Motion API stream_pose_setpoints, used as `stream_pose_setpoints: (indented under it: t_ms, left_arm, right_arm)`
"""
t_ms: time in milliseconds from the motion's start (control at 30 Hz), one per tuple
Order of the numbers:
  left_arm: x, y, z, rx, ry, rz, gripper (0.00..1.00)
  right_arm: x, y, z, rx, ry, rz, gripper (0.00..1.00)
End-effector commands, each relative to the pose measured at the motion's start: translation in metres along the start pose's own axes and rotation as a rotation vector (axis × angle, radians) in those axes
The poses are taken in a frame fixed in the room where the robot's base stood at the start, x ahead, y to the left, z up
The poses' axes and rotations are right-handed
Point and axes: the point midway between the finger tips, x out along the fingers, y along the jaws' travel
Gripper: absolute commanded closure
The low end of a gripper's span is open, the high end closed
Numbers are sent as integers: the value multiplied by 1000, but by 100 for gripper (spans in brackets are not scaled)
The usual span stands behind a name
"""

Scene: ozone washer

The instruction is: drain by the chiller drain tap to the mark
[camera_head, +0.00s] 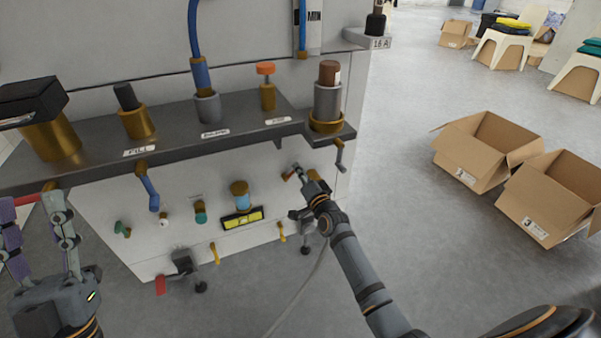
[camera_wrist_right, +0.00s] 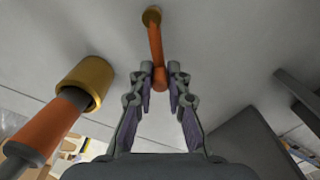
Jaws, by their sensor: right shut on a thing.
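My right gripper (camera_head: 305,183) is at the lower front panel, under the right end of the dark shelf. In the right wrist view my right gripper (camera_wrist_right: 160,73) is closed around the free end of an orange-brown tap lever (camera_wrist_right: 155,42), which hangs from a brass pivot (camera_wrist_right: 152,16). No label naming this tap is readable. A blue sight tube (camera_head: 302,22) stands beside a plate marked MIN (camera_head: 314,17) at the top; the liquid level cannot be made out. My left gripper (camera_head: 40,218) is at the left, its fingers apart, with nothing seen between them.
The dark shelf (camera_head: 90,165) carries several brass and grey fittings. An orange-topped brass valve (camera_head: 266,85) and a brown-topped grey one (camera_head: 328,90) stand at its right. Smaller taps and a yellow-black plate (camera_head: 242,218) are on the panel. Cardboard boxes (camera_head: 483,150) stand right, with clear floor between.

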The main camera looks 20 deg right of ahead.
Motion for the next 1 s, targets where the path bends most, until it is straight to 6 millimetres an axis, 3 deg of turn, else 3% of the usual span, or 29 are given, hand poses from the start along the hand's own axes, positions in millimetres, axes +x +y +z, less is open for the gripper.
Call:
stream_pose_setpoints:
  t_ms: [67,100,233,533,633,1000]
  left_arm:
    - [0,0,0,0,0,0,60]
    - [0,0,0,0,0,0,60]
    - [0,0,0,0,0,0,60]
    - [1,0,-2,0,7,-2,60]
    - [1,0,-2,0,6,-2,60]
    - [0,0,-1,0,4,-1,60]
  right_arm:
    - [0,-1,-1,-1,1,-2,100]
    - [0,-1,-1,-2,1,-2,79]
    - [0,-1,-1,-2,1,-1,62]
    - [-1,0,0,-2,0,0,62]
    - [-11,1,0,-4,-1,1,62]
    - [-97,1,0,-5,-2,1,62]
